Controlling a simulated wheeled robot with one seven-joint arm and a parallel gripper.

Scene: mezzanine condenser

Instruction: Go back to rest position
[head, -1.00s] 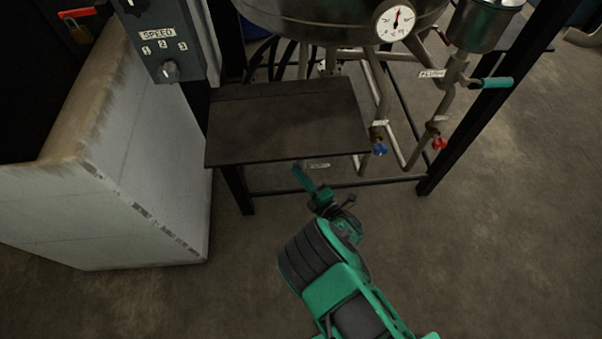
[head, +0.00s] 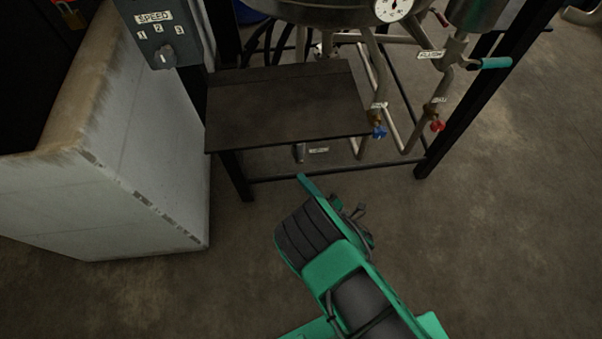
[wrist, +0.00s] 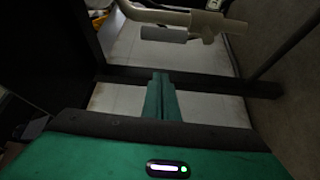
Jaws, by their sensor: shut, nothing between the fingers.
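My green gripper (head: 307,184) is in the lower middle of the head view, in front of the dark shelf's front edge and over open floor. In the wrist view its two fingers (wrist: 161,80) lie together, shut with nothing between them. My arm reaches up from the bottom of the head view. The gripper appears apart from everything around it.
A dark metal shelf (head: 285,105) stands ahead, with a steel vessel (head: 310,10), gauge (head: 394,5), blue valve (head: 379,132) and red valve (head: 437,126) behind and right. A pale block (head: 110,190) stands left, below a speed switch box (head: 160,35). Floor at right (head: 520,220) is clear.

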